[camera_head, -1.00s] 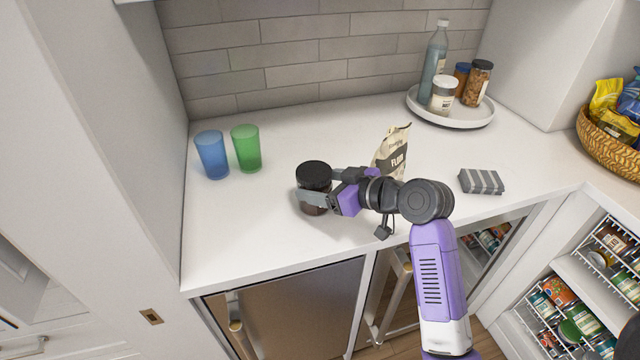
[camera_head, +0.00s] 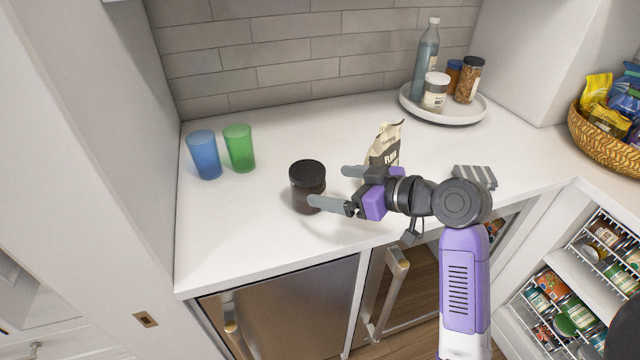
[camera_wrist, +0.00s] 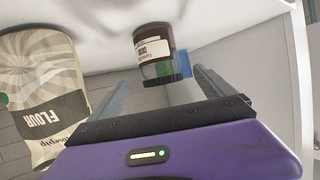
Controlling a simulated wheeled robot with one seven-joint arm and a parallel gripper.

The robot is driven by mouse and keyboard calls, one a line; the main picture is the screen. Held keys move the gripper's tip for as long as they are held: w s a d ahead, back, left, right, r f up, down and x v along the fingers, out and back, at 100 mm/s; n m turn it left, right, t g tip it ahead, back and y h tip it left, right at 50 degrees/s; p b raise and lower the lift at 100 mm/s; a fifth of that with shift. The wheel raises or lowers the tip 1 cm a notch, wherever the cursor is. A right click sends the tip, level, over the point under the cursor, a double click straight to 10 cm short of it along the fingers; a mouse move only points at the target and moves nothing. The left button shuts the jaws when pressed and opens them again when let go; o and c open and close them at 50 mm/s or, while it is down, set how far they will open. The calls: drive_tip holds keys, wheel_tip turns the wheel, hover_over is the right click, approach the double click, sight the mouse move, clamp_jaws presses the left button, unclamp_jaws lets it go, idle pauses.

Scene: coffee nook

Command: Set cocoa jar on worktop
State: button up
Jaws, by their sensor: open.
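The cocoa jar (camera_head: 307,187), brown with a black lid, stands upright on the white worktop (camera_head: 240,225) near its front edge. In the wrist view the jar (camera_wrist: 152,52) appears upside down beyond the fingertips, its label partly visible. My gripper (camera_head: 328,188) is open and empty, to the right of the jar, with its fingers pointing left toward it. In the head view the near fingertip overlaps the jar's lower right side; I cannot tell whether they touch.
A flour bag (camera_head: 385,146) stands just behind my gripper. Blue (camera_head: 204,155) and green (camera_head: 239,148) cups stand at left. A round tray (camera_head: 445,116) holds a bottle and jars. A grey striped object (camera_head: 475,177) lies at right, partly hidden by my arm. Worktop left of the jar is clear.

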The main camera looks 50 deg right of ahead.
drive_tip(key=v, duration=0.5)
drive_tip(key=shift+s, duration=0.15)
idle(0.4)
